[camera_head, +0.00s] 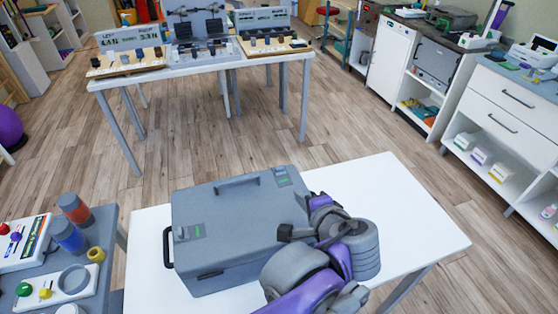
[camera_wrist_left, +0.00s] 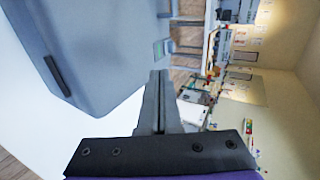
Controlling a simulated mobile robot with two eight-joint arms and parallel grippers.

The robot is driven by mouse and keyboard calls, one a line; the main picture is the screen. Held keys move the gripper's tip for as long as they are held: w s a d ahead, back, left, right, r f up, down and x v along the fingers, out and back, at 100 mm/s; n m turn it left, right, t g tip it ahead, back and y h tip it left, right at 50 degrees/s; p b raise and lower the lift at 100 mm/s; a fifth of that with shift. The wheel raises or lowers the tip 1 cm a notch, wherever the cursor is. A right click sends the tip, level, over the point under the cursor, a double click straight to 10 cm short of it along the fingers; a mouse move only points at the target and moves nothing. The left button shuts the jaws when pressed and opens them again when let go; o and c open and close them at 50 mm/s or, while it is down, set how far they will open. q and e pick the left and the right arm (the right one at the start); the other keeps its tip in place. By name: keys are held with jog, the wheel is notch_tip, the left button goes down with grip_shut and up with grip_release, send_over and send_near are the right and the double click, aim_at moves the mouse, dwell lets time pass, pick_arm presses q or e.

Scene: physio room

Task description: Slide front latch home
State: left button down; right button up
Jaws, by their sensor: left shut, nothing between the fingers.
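A grey case (camera_head: 225,210) with a carry handle (camera_head: 237,186) stands on the white table. Two small grey plates with green marks sit on its top, one at the left (camera_head: 191,231) and one at the far right edge (camera_head: 282,177). I cannot read which is the front latch. A dark fitting (camera_head: 210,275) shows on the near face. My left gripper (camera_head: 307,199) is at the case's right side, shut and empty. In the left wrist view its closed fingers (camera_wrist_left: 158,78) point toward a small green-marked plate (camera_wrist_left: 162,48) on the case's edge, with a gap visible. My right gripper is not in view.
The white table (camera_head: 420,235) has free room right of the case. A grey side table (camera_head: 95,290) with colored cylinders and trays stands at the left. A display table (camera_head: 200,68) is behind, across open wooden floor. White cabinets (camera_head: 500,110) line the right.

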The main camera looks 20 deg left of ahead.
pick_arm(q)
jog(key=shift+w, duration=0.35)
jog(key=shift+w+a, duration=0.15)
jog(key=shift+w, duration=0.05)
send_near(282, 177)
jog(key=b+x, duration=0.1)
jog(key=x, duration=0.2)
jog(key=shift+a+f, duration=0.1)
jog(key=shift+a, duration=0.1)
jog(key=w+a, duration=0.1)
jog(key=w, duration=0.1)
jog(key=shift+w+a, duration=0.6)
jog(key=shift+w, duration=0.15)
jog(key=shift+w+a+p, duration=0.3)
jog(key=shift+w+a, duration=0.2)
jog(key=shift+w, duration=0.15)
